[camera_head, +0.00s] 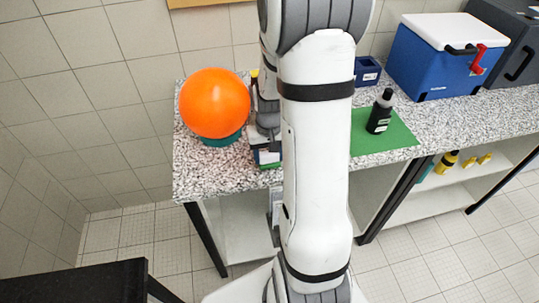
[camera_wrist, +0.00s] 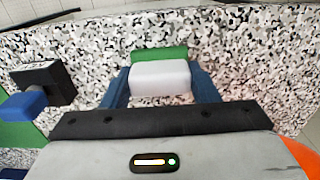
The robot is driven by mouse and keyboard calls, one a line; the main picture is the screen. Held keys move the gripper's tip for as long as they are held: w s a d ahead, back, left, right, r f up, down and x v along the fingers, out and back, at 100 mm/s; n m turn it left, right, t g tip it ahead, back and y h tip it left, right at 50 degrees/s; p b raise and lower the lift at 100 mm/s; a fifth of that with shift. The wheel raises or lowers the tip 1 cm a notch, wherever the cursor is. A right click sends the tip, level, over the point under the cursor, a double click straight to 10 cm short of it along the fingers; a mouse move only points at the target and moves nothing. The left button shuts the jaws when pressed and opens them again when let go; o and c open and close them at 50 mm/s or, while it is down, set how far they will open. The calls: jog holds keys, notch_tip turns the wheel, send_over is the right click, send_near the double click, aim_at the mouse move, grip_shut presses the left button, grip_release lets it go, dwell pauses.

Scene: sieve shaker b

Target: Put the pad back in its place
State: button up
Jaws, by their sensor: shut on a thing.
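My gripper (camera_wrist: 160,88) is shut, its two blue fingers on either side of a whitish pad (camera_wrist: 158,76). A green strip (camera_wrist: 160,54) shows just beyond the pad in the wrist view; I cannot tell whether it is part of the pad or a patch on the worktop. In the head view my gripper (camera_head: 266,152) is low over the speckled worktop (camera_head: 205,172), near its front edge, with the pad's pale side (camera_head: 268,158) partly visible and green below it. Whether the pad touches the worktop is unclear. My arm hides much of the middle.
An orange ball (camera_head: 214,103) on a teal base stands close left of my gripper. To the right are a green mat (camera_head: 397,141), a black bottle (camera_head: 380,112), a small blue box (camera_head: 367,72) and a blue cooler (camera_head: 436,62). A black block (camera_wrist: 45,84) shows left in the wrist view.

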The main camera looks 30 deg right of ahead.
jog(key=shift+f, duration=0.5)
jog(key=shift+f, duration=0.15)
jog(key=o, duration=0.9)
